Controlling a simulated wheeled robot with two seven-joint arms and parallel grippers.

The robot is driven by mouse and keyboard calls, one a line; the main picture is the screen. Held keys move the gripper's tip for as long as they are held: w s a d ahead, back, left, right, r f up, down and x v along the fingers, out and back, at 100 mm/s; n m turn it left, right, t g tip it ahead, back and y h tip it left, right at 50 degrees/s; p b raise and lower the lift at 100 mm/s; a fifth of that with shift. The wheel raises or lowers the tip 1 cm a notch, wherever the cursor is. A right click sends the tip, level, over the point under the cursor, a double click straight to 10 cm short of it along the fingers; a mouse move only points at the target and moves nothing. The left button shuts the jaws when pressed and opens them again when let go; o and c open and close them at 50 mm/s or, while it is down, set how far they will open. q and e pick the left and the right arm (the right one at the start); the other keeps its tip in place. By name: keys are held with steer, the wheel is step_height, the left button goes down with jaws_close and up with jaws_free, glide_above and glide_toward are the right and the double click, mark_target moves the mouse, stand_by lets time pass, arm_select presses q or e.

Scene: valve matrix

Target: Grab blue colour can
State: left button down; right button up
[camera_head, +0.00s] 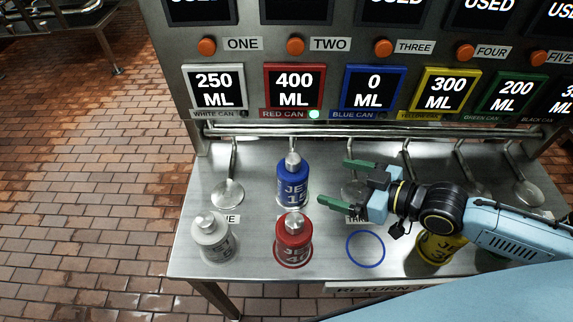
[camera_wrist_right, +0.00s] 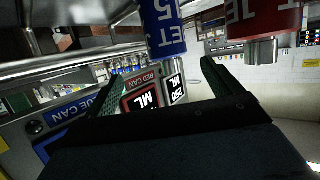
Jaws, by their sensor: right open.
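The blue can (camera_head: 292,184) stands upright under the second nozzle, behind the red can, in the head view. In the right wrist view the blue can (camera_wrist_right: 164,27) shows upside down, beyond and between the fingertips. My right gripper (camera_head: 334,182) is open and empty, with its green fingers pointing left toward the blue can. A gap remains between the fingertips and the can. The finger ends also show in the right wrist view (camera_wrist_right: 158,75). My left gripper is not in view.
The red can (camera_head: 293,240) and white can (camera_head: 213,238) stand at the table's front. A yellow can (camera_head: 433,247) is partly hidden by my right arm. An empty blue ring (camera_head: 365,249) marks the table. Metal dispensers (camera_head: 228,190) and a rail line the back.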

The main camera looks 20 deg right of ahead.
mark_target(307, 176)
steer(key=x, duration=0.5)
steer(key=b+x, duration=0.1)
steer(key=x, duration=0.1)
steer(key=shift+s+a+f, duration=0.1)
steer(key=shift+s+a, duration=0.05)
steer(key=shift+a, duration=0.35)
steer(key=x, duration=0.4)
steer(key=shift+a+f+b, duration=0.2)
steer(key=shift+a+b, duration=0.05)
steer(key=shift+b, duration=0.05)
steer(key=shift+a, duration=0.15)
steer(key=shift+c, duration=0.3)
steer(key=c, duration=1.5)
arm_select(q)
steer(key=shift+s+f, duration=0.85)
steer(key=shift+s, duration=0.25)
arm_select(e)
steer(key=shift+w+r, duration=0.1)
steer(key=shift+w, duration=0.1)
steer(key=shift+c, duration=0.8)
